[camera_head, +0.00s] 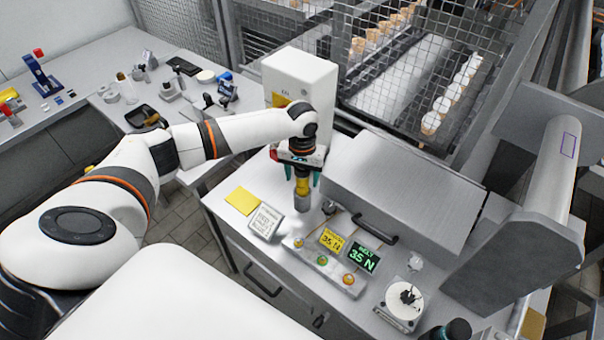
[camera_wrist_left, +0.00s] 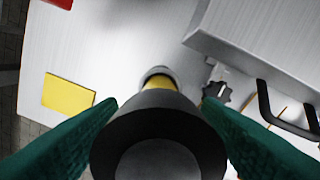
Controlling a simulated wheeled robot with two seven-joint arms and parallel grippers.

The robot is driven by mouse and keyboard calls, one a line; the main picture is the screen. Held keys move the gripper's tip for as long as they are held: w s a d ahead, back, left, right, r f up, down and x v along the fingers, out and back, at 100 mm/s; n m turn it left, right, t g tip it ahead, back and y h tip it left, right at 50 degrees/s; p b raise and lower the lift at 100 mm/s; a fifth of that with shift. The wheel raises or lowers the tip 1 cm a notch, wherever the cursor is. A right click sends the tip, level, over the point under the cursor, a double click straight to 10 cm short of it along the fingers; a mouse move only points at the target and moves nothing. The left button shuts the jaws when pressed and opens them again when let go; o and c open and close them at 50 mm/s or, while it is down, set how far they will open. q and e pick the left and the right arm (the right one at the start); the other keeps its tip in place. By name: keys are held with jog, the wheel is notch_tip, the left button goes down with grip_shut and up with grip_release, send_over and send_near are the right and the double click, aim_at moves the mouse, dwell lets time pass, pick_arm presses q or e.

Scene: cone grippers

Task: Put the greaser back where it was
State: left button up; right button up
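The greaser (camera_head: 303,188) is an upright cylinder with a black upper part, a yellow band and a grey lower end. My left gripper (camera_head: 302,177) is above the worktop with its green fingers on either side of the greaser's black part. In the left wrist view the wide black end of the greaser (camera_wrist_left: 158,145) fills the space between the fingers (camera_wrist_left: 160,108), which look shut on it. The greaser's grey end points down; I cannot tell whether it touches the worktop. My right gripper is not in view.
The worktop (camera_head: 235,222) holds a yellow pad (camera_head: 242,200), a white sign (camera_head: 264,222), a button panel (camera_head: 323,264) and a green 35 N display (camera_head: 362,258). A large grey lidded box (camera_head: 400,185) stands close right of the greaser. A white cabinet (camera_head: 300,78) stands behind.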

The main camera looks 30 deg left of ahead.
pick_arm(q)
jog(key=shift+r, duration=0.1)
notch_tip(320, 180, up, 12)
jog(key=b, duration=0.2)
jog(key=shift+b, duration=0.3)
dwell(0.5)
